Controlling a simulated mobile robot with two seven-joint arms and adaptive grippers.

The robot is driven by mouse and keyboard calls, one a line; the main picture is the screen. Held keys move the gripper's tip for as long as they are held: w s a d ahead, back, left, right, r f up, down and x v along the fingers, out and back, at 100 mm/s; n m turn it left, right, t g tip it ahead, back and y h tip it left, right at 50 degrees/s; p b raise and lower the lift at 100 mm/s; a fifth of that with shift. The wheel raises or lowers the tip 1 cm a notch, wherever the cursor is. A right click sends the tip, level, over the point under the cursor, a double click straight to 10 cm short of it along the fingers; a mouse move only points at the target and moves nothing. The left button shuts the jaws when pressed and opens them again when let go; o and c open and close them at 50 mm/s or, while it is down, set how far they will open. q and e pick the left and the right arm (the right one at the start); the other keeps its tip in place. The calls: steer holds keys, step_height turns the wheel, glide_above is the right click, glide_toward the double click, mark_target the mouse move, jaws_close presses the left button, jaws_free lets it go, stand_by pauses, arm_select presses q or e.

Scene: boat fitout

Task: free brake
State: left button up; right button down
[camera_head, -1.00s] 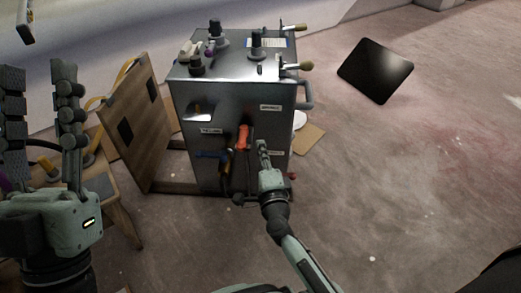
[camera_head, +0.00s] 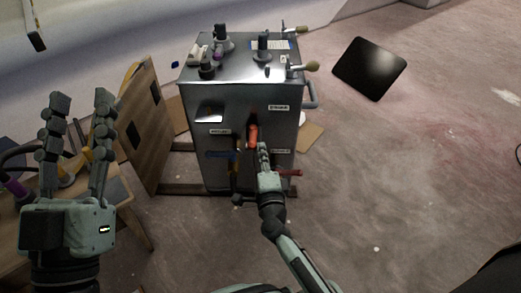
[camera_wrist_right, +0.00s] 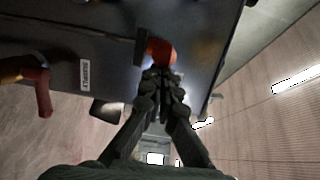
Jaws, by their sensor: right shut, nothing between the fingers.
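A grey metal cabinet (camera_head: 225,115) stands in the middle of the head view. An orange-red handle (camera_head: 253,134) is on its front, and it also shows in the right wrist view (camera_wrist_right: 162,51). My right gripper (camera_head: 262,147) is shut and empty, its fingertips just below this handle; I cannot tell whether they touch it. In the right wrist view the closed fingertips (camera_wrist_right: 160,74) point at the handle's rounded end. No label I can read clearly marks the brake. My left gripper (camera_head: 76,98) is open and empty at the left, away from the cabinet.
A blue handle (camera_head: 221,154) and a red handle (camera_head: 290,172) sit lower on the front. A label reading SUPPLY (camera_wrist_right: 85,74) shows in the wrist view. Knobs and levers stand on top. A wooden panel (camera_head: 146,120) leans at left. The floor at right is mostly clear.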

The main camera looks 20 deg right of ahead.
arm_select(q)
steer(key=shift+w+a+f, duration=0.2)
steer(key=shift+f, duration=0.05)
arm_select(e)
steer(key=shift+w+a, duration=0.1)
steer(key=shift+a, duration=0.55)
arm_select(q)
steer(key=shift+f, duration=0.1)
arm_select(e)
steer(key=shift+d, duration=0.15)
